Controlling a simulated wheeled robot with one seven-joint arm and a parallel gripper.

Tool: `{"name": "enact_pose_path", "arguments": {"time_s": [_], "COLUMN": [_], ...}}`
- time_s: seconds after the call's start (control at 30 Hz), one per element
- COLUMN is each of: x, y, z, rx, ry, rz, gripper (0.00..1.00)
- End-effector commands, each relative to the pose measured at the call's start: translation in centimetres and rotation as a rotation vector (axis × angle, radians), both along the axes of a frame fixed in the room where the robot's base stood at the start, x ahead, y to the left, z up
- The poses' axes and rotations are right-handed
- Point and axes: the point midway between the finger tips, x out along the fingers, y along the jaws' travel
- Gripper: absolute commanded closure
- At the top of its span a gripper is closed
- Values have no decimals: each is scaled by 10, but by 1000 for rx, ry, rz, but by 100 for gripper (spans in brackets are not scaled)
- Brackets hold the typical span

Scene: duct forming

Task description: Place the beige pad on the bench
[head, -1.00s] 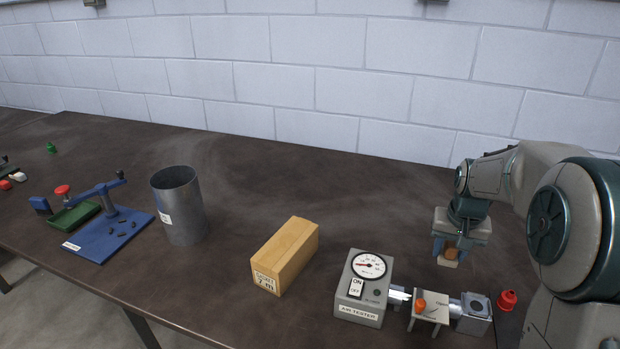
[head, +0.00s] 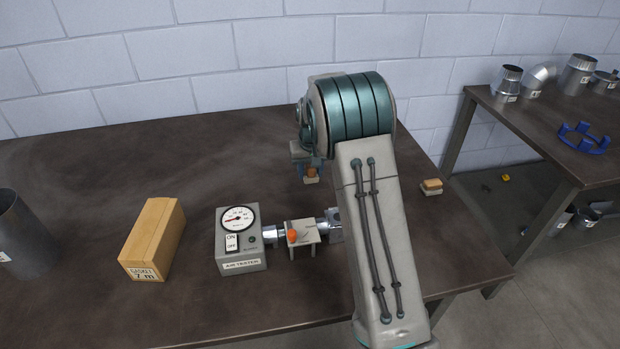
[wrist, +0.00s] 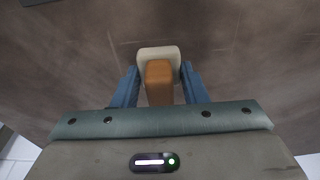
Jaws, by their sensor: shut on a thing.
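The beige pad (wrist: 158,53) has a brown grip block (wrist: 159,82) on it. In the wrist view my gripper (wrist: 159,90) has its blue fingers closed on the sides of that block, with the pad beyond them. In the head view my gripper (head: 309,166) points down over the bench (head: 150,165), behind the air tester row. The beige pad (head: 311,181) shows small under the fingers, close to the bench top. I cannot tell whether it touches. My arm hides part of the bench.
A second beige and brown block (head: 432,187) lies near the right edge. Another table (head: 510,120) stands right. The back left of the bench is clear.

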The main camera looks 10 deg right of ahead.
Motion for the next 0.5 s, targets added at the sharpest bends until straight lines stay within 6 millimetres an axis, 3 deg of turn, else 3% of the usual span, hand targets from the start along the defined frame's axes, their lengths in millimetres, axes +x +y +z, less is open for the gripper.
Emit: {"name": "enact_pose_path", "arguments": {"time_s": [0.17,0.4,0.5], "x": [4,3,4], "y": [-2,-1,-1], "z": [-7,-39,-42], "rx": [0,0,0], "ry": [1,3,-1], "rz": [0,1,0], "gripper": [83,83,83]}}
